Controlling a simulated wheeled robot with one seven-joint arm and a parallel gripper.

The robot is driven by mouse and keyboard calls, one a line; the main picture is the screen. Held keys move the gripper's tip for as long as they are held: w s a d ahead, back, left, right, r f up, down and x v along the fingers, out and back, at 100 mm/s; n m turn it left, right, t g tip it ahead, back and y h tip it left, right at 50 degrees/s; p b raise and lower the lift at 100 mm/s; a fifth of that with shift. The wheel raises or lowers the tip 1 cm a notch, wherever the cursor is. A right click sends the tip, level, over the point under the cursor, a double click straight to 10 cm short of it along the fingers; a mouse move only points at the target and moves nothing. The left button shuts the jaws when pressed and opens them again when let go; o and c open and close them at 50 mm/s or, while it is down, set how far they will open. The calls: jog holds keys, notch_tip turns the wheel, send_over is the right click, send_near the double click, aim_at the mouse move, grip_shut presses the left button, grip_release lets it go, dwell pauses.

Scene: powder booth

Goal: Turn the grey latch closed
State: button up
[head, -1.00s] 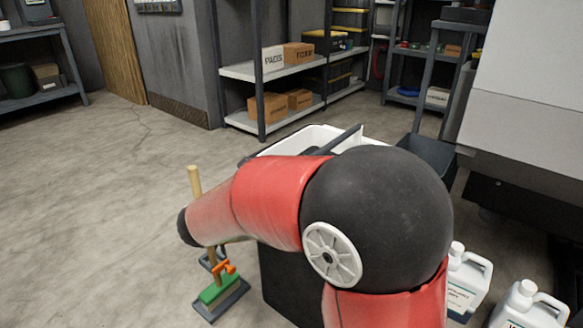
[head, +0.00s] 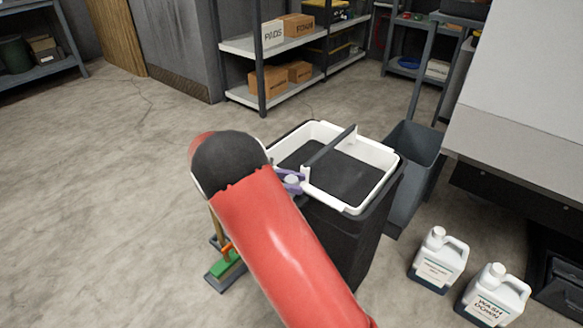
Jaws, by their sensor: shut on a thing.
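I cannot make out the grey latch for certain. A dark tub (head: 345,235) with a white rim frame stands at the middle of the view, and a dark grey bar (head: 328,147) crosses its top. At the rim's left corner is a purple piece with a pale round hub (head: 291,181), partly covered by my arm. My red arm, with its black joint, reaches across the tub's left side. My gripper does not show; the arm hides that area.
A stand with a green block (head: 224,265), an orange clip and a wooden stick is on the floor at left, partly behind my arm. A grey bin (head: 413,165) stands right of the tub. White jugs (head: 438,258) are at lower right. Floor at left is clear.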

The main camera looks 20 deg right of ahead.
jog(key=shift+m+g+y+p, duration=0.4)
jog(key=shift+m+g+y, duration=1.05)
jog(key=shift+g, duration=0.55)
jog(key=shift+m+g, duration=0.35)
jog(key=shift+g, duration=0.05)
jog(key=o, duration=1)
jog(key=shift+c, duration=0.2)
